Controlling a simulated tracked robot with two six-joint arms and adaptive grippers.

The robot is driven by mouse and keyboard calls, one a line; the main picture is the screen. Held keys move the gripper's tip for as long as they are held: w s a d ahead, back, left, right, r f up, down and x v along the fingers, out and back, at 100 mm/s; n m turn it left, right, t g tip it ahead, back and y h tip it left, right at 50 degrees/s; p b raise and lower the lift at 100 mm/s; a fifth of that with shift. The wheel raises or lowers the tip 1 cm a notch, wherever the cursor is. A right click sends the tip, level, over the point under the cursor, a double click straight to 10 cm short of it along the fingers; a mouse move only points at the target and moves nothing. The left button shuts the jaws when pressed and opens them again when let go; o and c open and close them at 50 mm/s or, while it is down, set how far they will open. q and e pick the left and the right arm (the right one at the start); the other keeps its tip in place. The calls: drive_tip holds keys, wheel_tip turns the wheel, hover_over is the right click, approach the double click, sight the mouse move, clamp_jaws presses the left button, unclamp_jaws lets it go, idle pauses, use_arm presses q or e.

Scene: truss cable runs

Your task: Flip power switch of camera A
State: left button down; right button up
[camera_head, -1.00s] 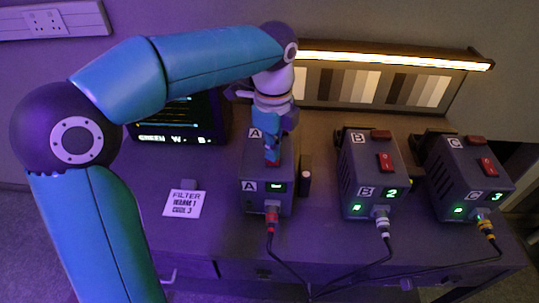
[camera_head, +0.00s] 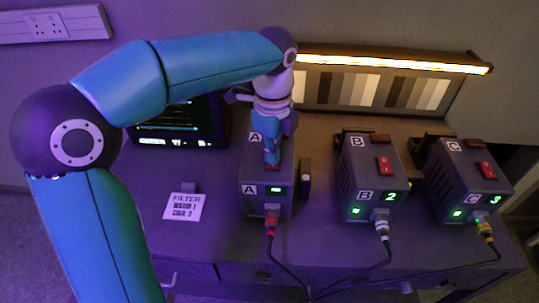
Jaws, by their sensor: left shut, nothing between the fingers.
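Camera A (camera_head: 252,178) is a grey box on the desk, left of the other two, labelled A on top and front. Its front has a small green-lit display (camera_head: 276,189) and a red-ended cable below. My left gripper (camera_head: 272,158) is shut and points down at the top of camera A. Its fingertips are at the place where the other boxes have their red switch. They hide most of that spot, so I cannot tell the switch's position; a little red shows at the tips. My right gripper is not in view.
Camera B (camera_head: 362,188) and camera C (camera_head: 462,180) stand to the right, each with a red top switch and green lights. A monitor (camera_head: 180,118) stands behind at left, and a filter card (camera_head: 184,206) lies in front. Cables run along the desk front.

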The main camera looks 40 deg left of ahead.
use_arm(q)
drive_tip(key=shift+r+p, duration=2.7)
drive_tip(key=shift+r, duration=0.3)
drive_tip(key=shift+f, duration=0.1)
